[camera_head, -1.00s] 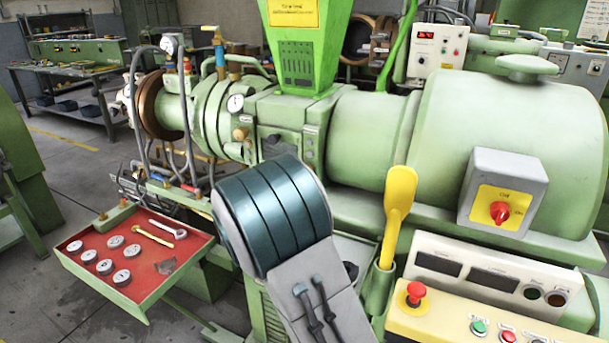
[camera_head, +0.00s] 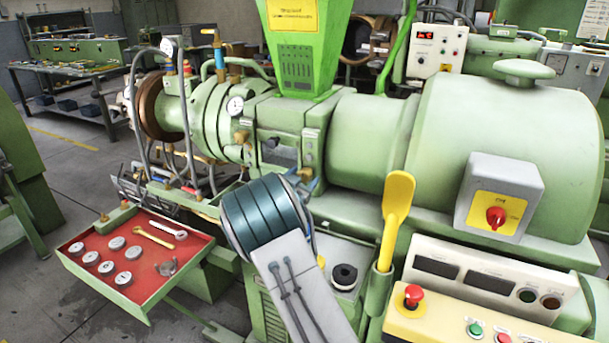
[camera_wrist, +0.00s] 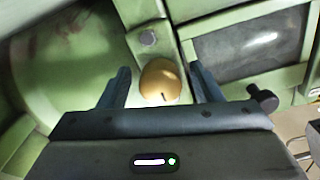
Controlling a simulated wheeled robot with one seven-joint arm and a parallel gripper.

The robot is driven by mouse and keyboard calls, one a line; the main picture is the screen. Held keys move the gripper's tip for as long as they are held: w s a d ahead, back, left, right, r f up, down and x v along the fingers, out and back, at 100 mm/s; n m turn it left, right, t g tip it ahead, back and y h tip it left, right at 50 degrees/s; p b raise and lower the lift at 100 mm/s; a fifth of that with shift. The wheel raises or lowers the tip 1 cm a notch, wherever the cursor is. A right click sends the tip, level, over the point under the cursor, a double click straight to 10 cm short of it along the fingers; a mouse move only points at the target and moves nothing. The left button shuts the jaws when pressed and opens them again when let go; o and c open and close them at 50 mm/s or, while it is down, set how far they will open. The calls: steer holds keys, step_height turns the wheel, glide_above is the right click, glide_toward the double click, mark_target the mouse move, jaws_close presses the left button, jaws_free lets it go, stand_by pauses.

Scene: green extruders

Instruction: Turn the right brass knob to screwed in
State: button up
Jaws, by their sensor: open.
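A round brass knob (camera_wrist: 160,76) with a dark slot mark shows in the wrist view, on the green machine face beside a dark window (camera_wrist: 250,55). My gripper (camera_wrist: 160,74) is open, with one finger on each side of the knob and gaps visible between fingers and knob. I cannot tell how deep the fingertips reach. In the head view my gripper (camera_head: 305,183) is at the machine's middle block, partly hidden behind my arm. Another brass knob (camera_head: 240,137) shows further left on the machine, below a gauge.
A red tray (camera_head: 135,250) with gauges and wrenches sticks out at the left. A yellow scoop (camera_head: 397,205) stands in a green holder to the right. A control panel with a red emergency button (camera_head: 413,294) is at the front right. A green hopper (camera_head: 303,60) rises above.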

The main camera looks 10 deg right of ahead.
steer(key=shift+w+d, duration=0.3)
steer(key=shift+w, duration=0.1)
steer(key=c, duration=1)
steer(key=shift+f+b, duration=0.1)
steer(key=shift+b, duration=0.3)
